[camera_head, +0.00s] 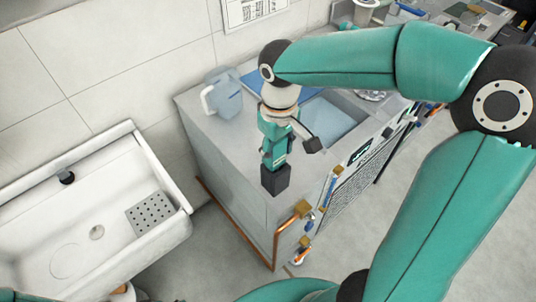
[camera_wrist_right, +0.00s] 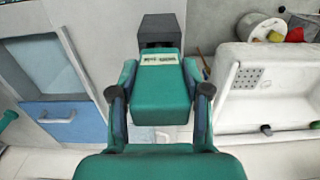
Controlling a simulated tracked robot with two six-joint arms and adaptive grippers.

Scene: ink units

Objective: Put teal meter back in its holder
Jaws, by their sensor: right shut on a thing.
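The teal meter (camera_wrist_right: 160,84) is a teal block with a pale label strip and a dark grey end block. My right gripper (camera_wrist_right: 160,92) is shut on it, with one finger on each side of the body. In the head view the right gripper (camera_head: 276,136) holds the meter (camera_head: 272,160) with its dark end (camera_head: 275,180) pointing down. They appear in front of the near end of the grey counter (camera_head: 222,140); the exact gap to it cannot be told. I cannot make out the meter's holder in either view. My left gripper is not in view.
A pale blue jug (camera_head: 226,96) stands on the counter near the wall. A white sink (camera_head: 155,240) with a perforated plate is at the left. Copper pipe and brass valves (camera_head: 303,209) run along the counter's front. Bare floor lies to the right.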

